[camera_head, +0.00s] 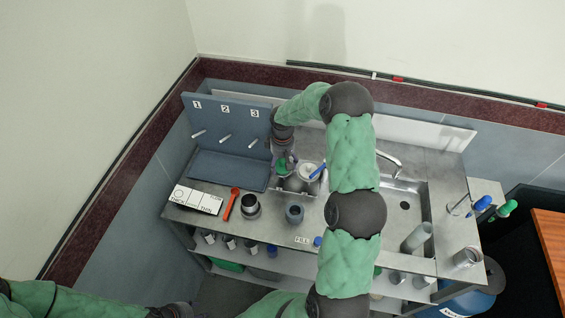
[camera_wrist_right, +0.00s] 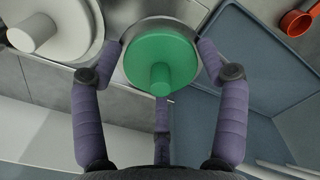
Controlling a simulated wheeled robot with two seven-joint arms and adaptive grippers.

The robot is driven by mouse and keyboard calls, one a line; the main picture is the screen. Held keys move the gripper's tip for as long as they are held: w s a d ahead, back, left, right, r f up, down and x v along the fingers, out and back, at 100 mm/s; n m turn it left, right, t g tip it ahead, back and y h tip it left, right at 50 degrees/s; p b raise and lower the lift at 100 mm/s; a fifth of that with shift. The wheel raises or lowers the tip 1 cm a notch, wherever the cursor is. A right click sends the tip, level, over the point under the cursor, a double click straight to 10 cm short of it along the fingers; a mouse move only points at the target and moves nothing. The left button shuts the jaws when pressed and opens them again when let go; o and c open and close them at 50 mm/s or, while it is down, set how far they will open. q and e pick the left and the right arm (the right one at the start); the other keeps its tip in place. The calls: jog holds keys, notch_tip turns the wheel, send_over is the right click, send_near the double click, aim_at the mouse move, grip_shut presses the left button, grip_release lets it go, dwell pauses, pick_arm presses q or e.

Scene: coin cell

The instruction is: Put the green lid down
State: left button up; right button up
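The green lid (camera_wrist_right: 162,58) is a round disc with a raised knob facing the camera in the right wrist view. It lies over a round metal pot, whose rim shows around it. In the head view the lid (camera_head: 282,166) is small and partly hidden by my right gripper (camera_head: 284,157). The fingers of my right gripper (camera_wrist_right: 160,68) are spread around the lid, with narrow gaps at the left and right; whether the middle finger touches the knob is unclear. My left arm shows at the lower left of the head view, its gripper out of sight.
A white lid with a knob (camera_wrist_right: 55,28) sits beside the green one. The blue-grey tray (camera_head: 228,170) and numbered board (camera_head: 226,125) stand to the left. A red scoop (camera_head: 232,204), metal cup (camera_head: 250,206), grey cup (camera_head: 294,213) and sink (camera_head: 404,206) share the counter.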

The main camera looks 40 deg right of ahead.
jog(key=shift+o, duration=0.4)
jog(key=shift+r, duration=0.1)
jog(key=shift+r, duration=0.25)
notch_tip(320, 180, up, 12)
jog(key=p, duration=0.1)
